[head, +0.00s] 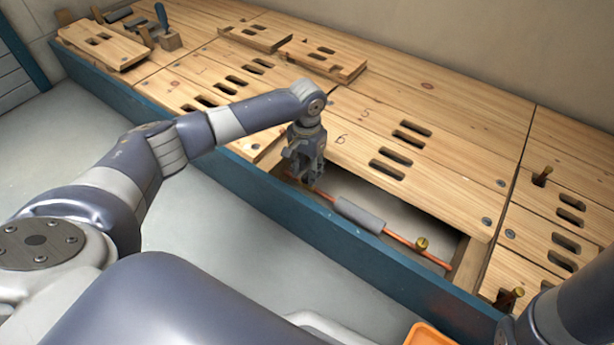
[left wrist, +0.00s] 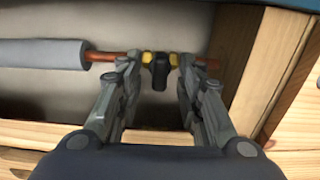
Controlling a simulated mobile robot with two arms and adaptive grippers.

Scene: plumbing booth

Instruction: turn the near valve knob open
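A black valve knob (left wrist: 160,74) on brass fittings sits on a copper pipe (left wrist: 103,56) in the left wrist view. My left gripper (left wrist: 157,62) is open, its two fingers apart on either side of the knob. Contact with the knob cannot be told. In the head view my left gripper (head: 305,174) points down into the floor opening at its left end and hides the knob. The pipe (head: 398,238) runs from there to the right, with a grey sleeve (head: 360,214) around it. My right gripper is out of view.
A blue edge beam (head: 300,218) runs along the front of the opening. Slotted wooden panels (head: 450,165) surround it, with loose panels stacked behind. A brass fitting (head: 421,243) sits farther right on the pipe. An orange tray (head: 428,336) is at the bottom. Tools (head: 165,30) lie far left.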

